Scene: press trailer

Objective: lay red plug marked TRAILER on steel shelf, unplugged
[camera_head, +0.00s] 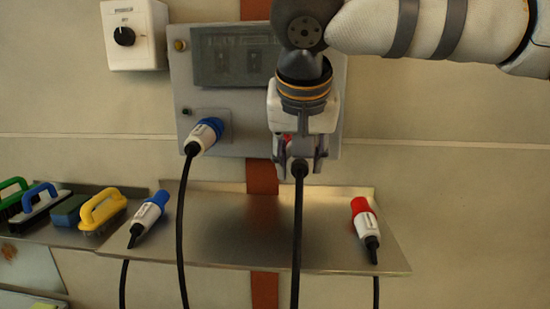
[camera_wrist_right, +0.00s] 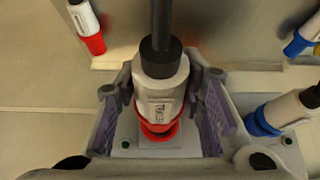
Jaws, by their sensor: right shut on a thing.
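My right gripper (camera_head: 299,160) is in front of the grey panel, shut on a white plug with a red collar. In the right wrist view this plug (camera_wrist_right: 160,95) sits between the two fingers, its black cable leaving the rear end. Lettering on its body is too small to read surely. Its red end is at the panel's lower face; I cannot tell whether it is fully seated. The steel shelf (camera_head: 225,235) is below the gripper. A second red plug (camera_head: 362,222) lies on the shelf's right end; its marking is unreadable. My left gripper is not in view.
A blue plug (camera_head: 203,135) is in the panel (camera_head: 330,115) left of my gripper. Another blue plug (camera_head: 148,212) lies on the shelf's left part. Brushes (camera_head: 103,210) stand on a side shelf at left. Cables hang down. The shelf's middle is bare apart from cables passing in front.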

